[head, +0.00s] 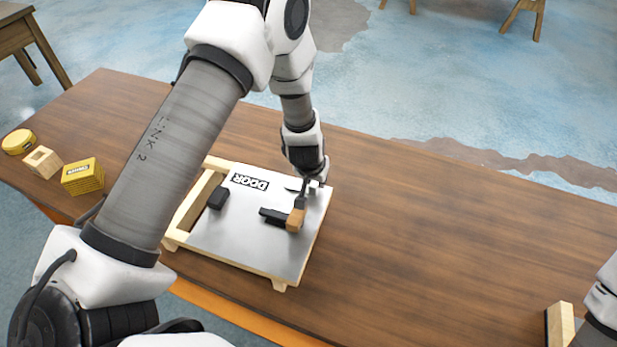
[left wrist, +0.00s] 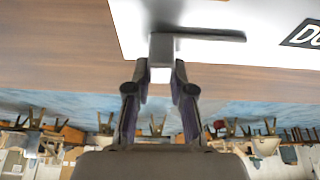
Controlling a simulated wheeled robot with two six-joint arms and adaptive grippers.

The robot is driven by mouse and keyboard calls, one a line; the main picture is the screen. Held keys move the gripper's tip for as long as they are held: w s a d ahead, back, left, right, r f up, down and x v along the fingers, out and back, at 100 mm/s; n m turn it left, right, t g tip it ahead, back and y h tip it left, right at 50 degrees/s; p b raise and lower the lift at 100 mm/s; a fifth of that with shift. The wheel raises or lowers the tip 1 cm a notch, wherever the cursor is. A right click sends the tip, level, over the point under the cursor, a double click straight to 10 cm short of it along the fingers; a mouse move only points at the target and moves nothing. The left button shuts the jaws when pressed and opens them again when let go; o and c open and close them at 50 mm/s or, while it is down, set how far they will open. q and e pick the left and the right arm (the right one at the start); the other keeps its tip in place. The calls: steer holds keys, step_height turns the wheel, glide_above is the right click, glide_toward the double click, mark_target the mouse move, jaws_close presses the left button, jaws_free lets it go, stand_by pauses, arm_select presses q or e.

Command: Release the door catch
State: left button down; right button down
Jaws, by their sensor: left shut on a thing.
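A silver door panel (head: 245,235) marked DOOR lies on a pale wooden frame (head: 185,215) on the table. My left gripper (head: 312,184) is at the panel's far right corner, shut on a small grey catch (head: 293,190). In the left wrist view the catch (left wrist: 161,46) is a block with a flat bar running right over the panel. Its pale lower end sits between my fingertips (left wrist: 160,82). The fingers partly hide the catch in the head view. My right gripper is not in view.
A wooden handle (head: 296,217) with a black bar (head: 270,213) and a black block (head: 219,198) are on the door. A wooden block (head: 560,325) stands lower right. The table's right half is mostly clear.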

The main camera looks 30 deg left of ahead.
arm_select(q)
steer(key=shift+w, duration=0.1)
stand_by(0.3)
steer(key=c, duration=1.3)
jaws_free()
steer(key=shift+a, duration=0.1)
steer(key=v, duration=1.2)
